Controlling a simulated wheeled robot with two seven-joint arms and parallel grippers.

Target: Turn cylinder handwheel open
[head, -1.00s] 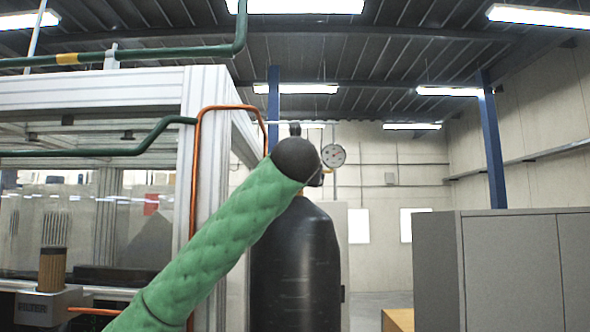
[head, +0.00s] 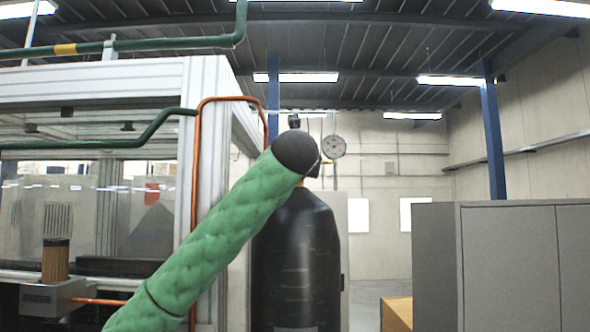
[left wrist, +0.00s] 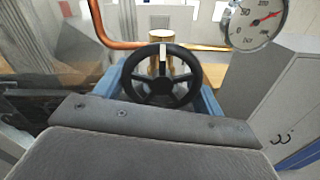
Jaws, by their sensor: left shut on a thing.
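The black gas cylinder (head: 295,262) stands upright behind my green-sleeved left arm in the head view. My arm's dark wrist covers its top, so the valve and wheel are mostly hidden there. In the left wrist view the black spoked handwheel (left wrist: 162,86) faces the camera, in front of a brass valve (left wrist: 161,38). My left gripper (left wrist: 161,98) has its blue fingers on either side of the wheel and is shut on it. A round pressure gauge (head: 334,146) is right of the wrist; it also shows in the left wrist view (left wrist: 254,20), with a red needle. My right gripper is out of view.
A white-framed machine enclosure (head: 100,80) stands left, with an orange pipe (head: 198,150) along its post. A copper pipe (left wrist: 104,28) runs beside the valve. Grey cabinets (head: 510,265) stand right. Open floor shows between cylinder and cabinets.

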